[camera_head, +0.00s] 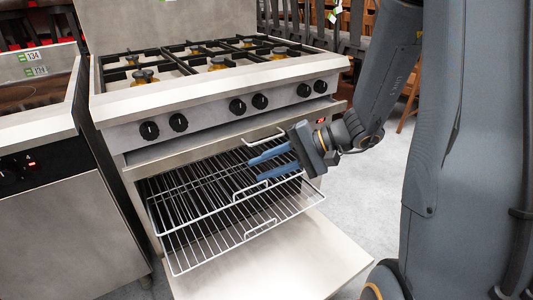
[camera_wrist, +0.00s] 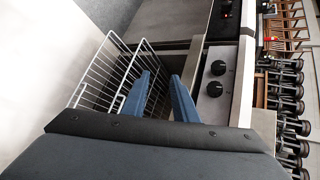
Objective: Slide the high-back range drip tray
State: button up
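The high-back range (camera_head: 200,112) has a tall steel back panel and black grates over its burners. Below its knobs runs a narrow steel front (camera_head: 200,148), which looks like the drip tray's front, with a light wire handle (camera_head: 265,138) at its middle right. I cannot tell whether it is slid out. My gripper (camera_head: 255,170) has two blue fingers spread apart with nothing between them. It is in front of the oven opening, just below that handle and above the wire racks. In the wrist view, the open fingers (camera_wrist: 162,76) point toward the racks and range front.
Wire oven racks (camera_head: 215,235) stick out of the open oven, with wire handles at their front. The lowered oven door (camera_head: 270,260) lies below them. Another steel appliance (camera_head: 75,205) stands close on the left. Grey floor (camera_head: 375,190) is clear to the range's right.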

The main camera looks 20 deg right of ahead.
aim_at(268, 140)
jog(key=w+d+f+m+t+b, duration=0.35)
jog(key=w+d+t, duration=0.45)
jog(key=w+d, duration=0.35)
jog(key=shift+h, duration=0.5)
jog(key=shift+r+b+x, duration=0.2)
jog(key=shift+x, duration=1.25)
jog(key=shift+r+b+x, duration=0.2)
jog(key=shift+r+x, duration=0.05)
jog(key=shift+x, duration=1.2)
jog(key=shift+r+b+x, duration=0.2)
jog(key=shift+x, duration=1.25)
grip_shut()
